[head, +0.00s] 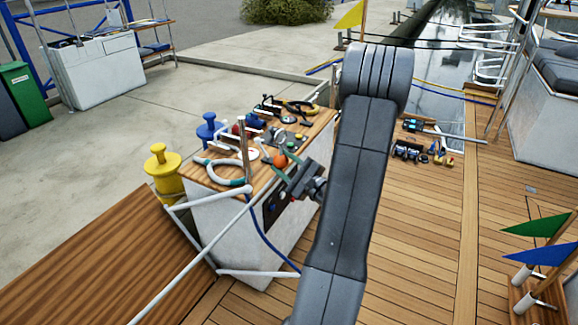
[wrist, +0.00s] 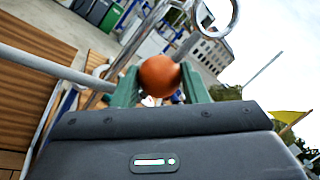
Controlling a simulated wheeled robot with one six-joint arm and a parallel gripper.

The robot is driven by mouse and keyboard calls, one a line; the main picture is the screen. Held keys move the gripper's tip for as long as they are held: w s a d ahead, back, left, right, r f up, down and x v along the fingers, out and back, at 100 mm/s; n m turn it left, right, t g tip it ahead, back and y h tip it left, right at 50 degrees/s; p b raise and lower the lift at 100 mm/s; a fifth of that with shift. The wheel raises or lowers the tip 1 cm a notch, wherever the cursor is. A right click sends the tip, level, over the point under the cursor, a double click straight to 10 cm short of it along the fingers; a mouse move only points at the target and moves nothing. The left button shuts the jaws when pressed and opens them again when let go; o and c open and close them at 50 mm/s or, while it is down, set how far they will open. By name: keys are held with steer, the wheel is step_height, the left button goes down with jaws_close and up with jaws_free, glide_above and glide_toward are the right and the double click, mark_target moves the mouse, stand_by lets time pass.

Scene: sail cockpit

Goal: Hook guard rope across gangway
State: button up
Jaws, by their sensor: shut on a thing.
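My gripper (head: 285,172) is over the console's near side in the head view, its green fingers closed on an orange ball (head: 281,160). The ball also shows between the fingers in the wrist view (wrist: 159,76). A blue rope (head: 262,235) hangs along the console's near side, below and left of my gripper; I cannot tell whether it joins the ball. A steel post (head: 243,150) stands left of my gripper. In the wrist view a metal ring (wrist: 221,14) is above and beyond the ball, apart from it. White rails (head: 195,270) lie at the lower left.
The console (head: 230,215) carries several loose items, including a white and teal ring (head: 228,182). A yellow bollard (head: 165,170) stands left of it. Tools (head: 425,150) lie on the deck at right. Green and blue flags (head: 540,240) stand at lower right. Open deck lies between.

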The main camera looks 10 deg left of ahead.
steer(key=w+a+f, duration=0.1)
steer(key=w+a, duration=0.1)
steer(key=a, duration=0.5)
steer(key=shift+w+a+f+b, duration=0.2)
steer(key=shift+w+f+b, duration=0.1)
steer(key=shift+b, duration=0.05)
stand_by(0.5)
stand_by(0.6)
steer(key=o, duration=1.2)
